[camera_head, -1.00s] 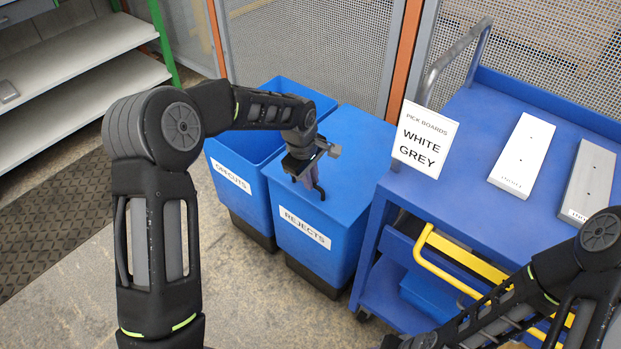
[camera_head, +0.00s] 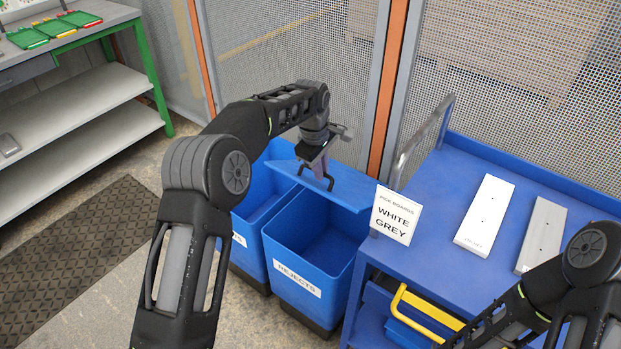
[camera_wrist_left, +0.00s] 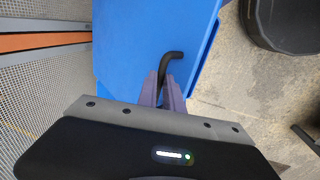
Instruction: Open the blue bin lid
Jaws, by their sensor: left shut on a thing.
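The blue REJECTS bin (camera_head: 292,281) stands on the floor with its inside showing. Its blue lid (camera_head: 345,188) is tilted up at the back of the bin. My left gripper (camera_head: 328,184) is shut on the black lid handle at the lid's front edge. In the left wrist view, the fingers (camera_wrist_left: 163,95) close around the black handle (camera_wrist_left: 173,62), with the blue lid (camera_wrist_left: 130,50) behind it. My right arm shows at the lower right of the head view, but its gripper is not visible.
An open blue bin (camera_head: 248,215) stands to the left. A blue cart (camera_head: 430,240) to the right carries a white board (camera_head: 484,215), a grey board (camera_head: 542,234) and a sign (camera_head: 395,215). A mesh fence (camera_head: 290,60) stands behind. Shelves (camera_head: 80,120) are at the left.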

